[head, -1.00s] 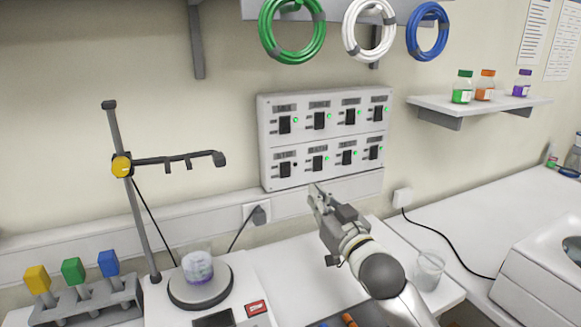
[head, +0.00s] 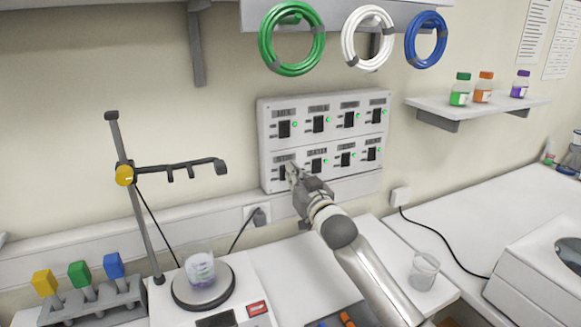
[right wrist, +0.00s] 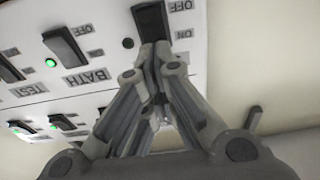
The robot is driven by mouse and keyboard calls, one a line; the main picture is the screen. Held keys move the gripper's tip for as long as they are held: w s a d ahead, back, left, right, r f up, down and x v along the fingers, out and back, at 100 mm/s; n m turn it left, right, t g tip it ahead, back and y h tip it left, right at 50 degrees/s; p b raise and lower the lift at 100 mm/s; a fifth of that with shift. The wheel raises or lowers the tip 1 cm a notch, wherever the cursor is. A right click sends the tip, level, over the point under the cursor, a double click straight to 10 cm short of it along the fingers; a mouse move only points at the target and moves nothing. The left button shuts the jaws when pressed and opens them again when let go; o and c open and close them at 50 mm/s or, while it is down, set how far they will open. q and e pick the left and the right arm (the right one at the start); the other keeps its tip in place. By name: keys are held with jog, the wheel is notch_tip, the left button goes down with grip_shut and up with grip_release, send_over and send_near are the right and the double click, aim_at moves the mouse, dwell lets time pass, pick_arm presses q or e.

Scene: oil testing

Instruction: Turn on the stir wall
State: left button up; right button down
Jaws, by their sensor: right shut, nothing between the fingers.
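A white switch panel (head: 265,150) is on the wall, with two rows of dark rocker switches, labels and small lights. My right gripper (head: 291,168) is shut and empty, with its fingertips at the lower-left switch (head: 282,173). In the right wrist view the closed fingertips (right wrist: 160,50) are at or against a dark rocker switch (right wrist: 150,20) with ON and OFF marks. The light beside it (right wrist: 128,43) is dark, while other visible lights are green. I cannot read which switch is labelled for stirring, nor confirm contact. My left gripper is not in view.
Below the panel are a plug in a wall socket (head: 258,216) and a stirrer plate (head: 222,300) carrying a beaker (head: 201,268). A stand (head: 140,215) with a clamp rises at left. An empty beaker (head: 423,270) stands right of my arm. Coiled tubes hang above.

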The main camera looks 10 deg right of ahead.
jog(key=shift+x, duration=0.85)
jog(key=shift+w+r+p, duration=0.2)
jog(key=shift+r+p, duration=0.15)
jog(key=shift+p, duration=0.6)
jog(key=shift+f, duration=0.25)
